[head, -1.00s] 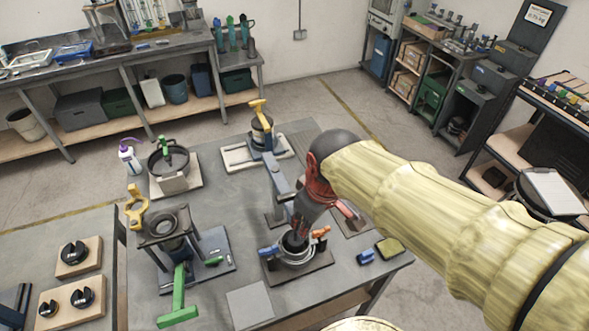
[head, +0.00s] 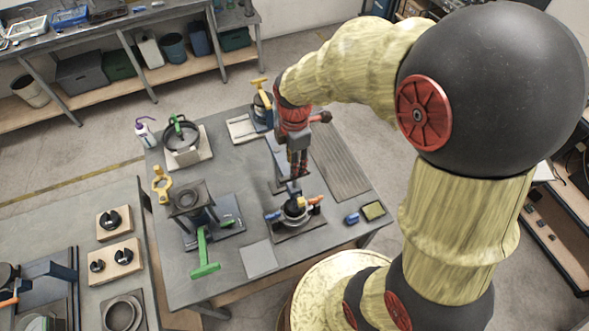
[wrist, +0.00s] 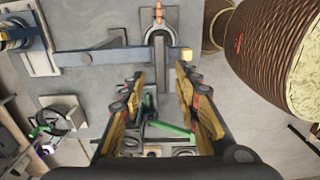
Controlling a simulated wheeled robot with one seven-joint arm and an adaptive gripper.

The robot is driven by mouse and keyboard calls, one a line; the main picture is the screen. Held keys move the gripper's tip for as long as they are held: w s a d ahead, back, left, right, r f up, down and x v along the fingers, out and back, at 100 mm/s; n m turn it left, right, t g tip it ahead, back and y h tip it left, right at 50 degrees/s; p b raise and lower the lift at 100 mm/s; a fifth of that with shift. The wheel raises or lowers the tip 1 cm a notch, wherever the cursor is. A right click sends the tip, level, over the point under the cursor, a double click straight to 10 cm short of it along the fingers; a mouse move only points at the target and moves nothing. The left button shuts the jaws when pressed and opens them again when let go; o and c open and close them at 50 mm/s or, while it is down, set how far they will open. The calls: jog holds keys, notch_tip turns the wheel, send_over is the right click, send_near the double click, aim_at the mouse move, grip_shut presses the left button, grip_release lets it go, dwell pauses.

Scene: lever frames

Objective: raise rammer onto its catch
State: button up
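The ram frame (head: 297,212) stands at the front of the middle table. It has a round mould on a dark plate, with orange and blue handles. My gripper (head: 297,172) points down above the frame. Its two fingers (wrist: 159,78) stand apart in the wrist view, with nothing held between them. The bar passes just past the fingertips in the picture; whether they touch it I cannot tell. The catch cannot be made out.
A frame with a green handle (head: 204,255) stands left of the ram frame. A yellow-handled frame (head: 262,108) and a pan (head: 182,140) stand behind. A yellow-green sponge (head: 373,211) lies to the right. A bare grey plate (head: 258,259) lies in front.

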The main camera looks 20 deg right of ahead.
notch_tip(320, 180, down, 8)
jog(key=shift+r+p, duration=0.25)
jog(key=shift+p, duration=0.05)
jog(key=shift+c, duration=0.2)
jog(key=c, duration=0.8)
jog(key=shift+r, duration=0.15)
